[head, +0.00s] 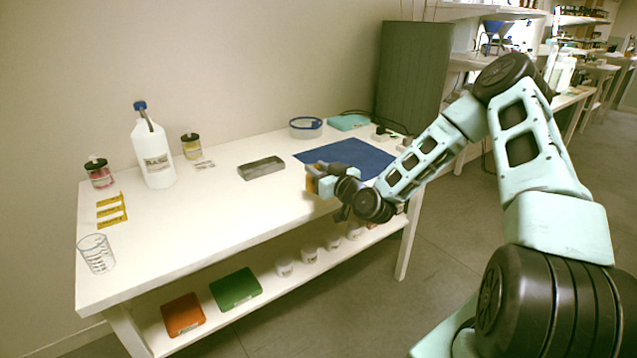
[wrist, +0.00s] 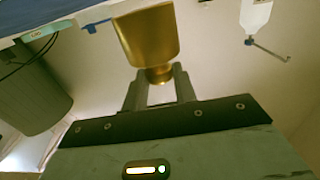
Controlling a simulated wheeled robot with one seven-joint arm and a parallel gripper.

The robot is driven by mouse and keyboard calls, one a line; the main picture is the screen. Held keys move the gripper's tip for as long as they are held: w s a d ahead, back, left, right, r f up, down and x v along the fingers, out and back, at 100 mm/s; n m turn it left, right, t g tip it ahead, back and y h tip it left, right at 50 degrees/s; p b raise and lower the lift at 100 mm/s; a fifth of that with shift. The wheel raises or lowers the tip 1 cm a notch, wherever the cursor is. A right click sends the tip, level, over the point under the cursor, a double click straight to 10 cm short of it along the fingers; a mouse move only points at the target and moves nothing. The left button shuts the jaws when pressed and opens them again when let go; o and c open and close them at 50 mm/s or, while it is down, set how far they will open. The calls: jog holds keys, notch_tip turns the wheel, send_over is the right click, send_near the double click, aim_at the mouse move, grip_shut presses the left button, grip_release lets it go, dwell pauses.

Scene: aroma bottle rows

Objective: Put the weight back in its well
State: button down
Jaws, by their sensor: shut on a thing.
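A brass-coloured weight (wrist: 148,35) with a narrow knob shows in the wrist view. My gripper (wrist: 158,80) is shut on its knob, and the wide body extends beyond the fingertips. In the head view my gripper (head: 318,176) is over the front part of the white table, near the blue mat's left front corner; the weight is small and hard to make out there. A long grey block or tray (head: 261,168) lies on the table to the left of my gripper, apart from it. I cannot make out a well in it from here.
A blue mat (head: 345,155) lies right of the grey block. A round blue-rimmed dish (head: 305,128), white bottle (head: 153,153), two small jars, yellow cards (head: 111,210) and a beaker (head: 96,254) stand around the white table (head: 205,220). Its front middle is clear.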

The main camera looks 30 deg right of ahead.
jog(key=shift+f, duration=1.7)
jog(key=shift+f, duration=0.1)
jog(key=c, duration=1.1)
grip_release()
jog(key=shift+f, duration=0.1)
